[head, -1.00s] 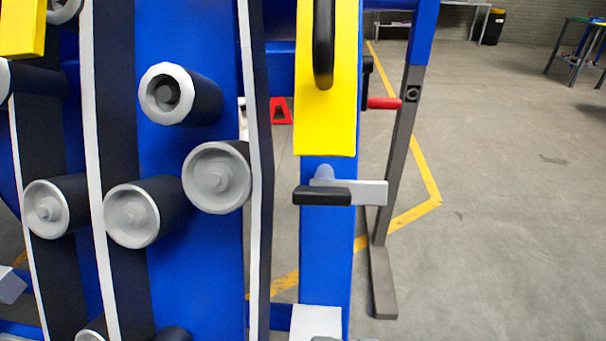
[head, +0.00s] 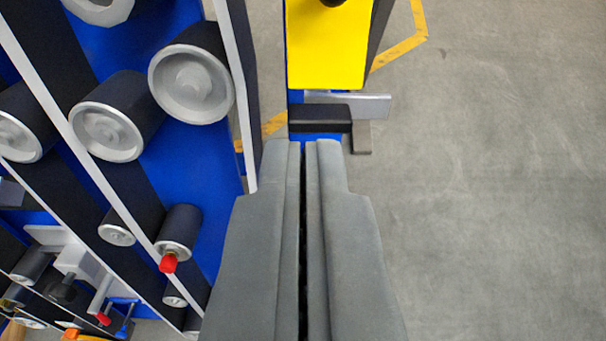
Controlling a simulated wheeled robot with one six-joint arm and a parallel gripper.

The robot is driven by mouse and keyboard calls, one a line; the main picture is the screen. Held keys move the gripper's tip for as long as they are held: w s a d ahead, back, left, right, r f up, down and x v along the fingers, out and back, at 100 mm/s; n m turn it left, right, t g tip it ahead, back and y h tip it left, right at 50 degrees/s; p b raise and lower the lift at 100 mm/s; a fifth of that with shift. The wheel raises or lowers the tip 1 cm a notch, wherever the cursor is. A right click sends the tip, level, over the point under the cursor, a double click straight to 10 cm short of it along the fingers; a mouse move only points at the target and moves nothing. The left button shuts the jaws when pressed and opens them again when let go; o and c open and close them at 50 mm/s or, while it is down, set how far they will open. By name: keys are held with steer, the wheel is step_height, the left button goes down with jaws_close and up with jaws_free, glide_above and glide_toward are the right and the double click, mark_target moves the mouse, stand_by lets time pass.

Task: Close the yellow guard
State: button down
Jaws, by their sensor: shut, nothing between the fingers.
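The yellow guard (head: 327,48) is a flat yellow panel at the top of the view, cut off by the upper edge. The lower end of its black handle (head: 333,2) just shows there. Below the guard is a latch with a grey metal plate (head: 365,106) and a black grip (head: 319,119). My gripper (head: 303,146) is shut and empty. It points up the picture, with its fingertips just below the black grip. I cannot tell whether they touch it. The gripper hides most of the blue post below the latch.
The blue chassis (head: 196,152) with several rollers (head: 191,84) and black belts with white edges fills the left. A red-tipped part (head: 168,263) sticks out low on it. Open grey floor (head: 490,180) with a yellow line (head: 404,48) lies on the right.

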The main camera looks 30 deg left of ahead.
mark_target(302, 74)
steer(key=x, duration=0.8)
steer(key=shift+w+a+f, duration=0.1)
steer(key=shift+w+a, duration=0.05)
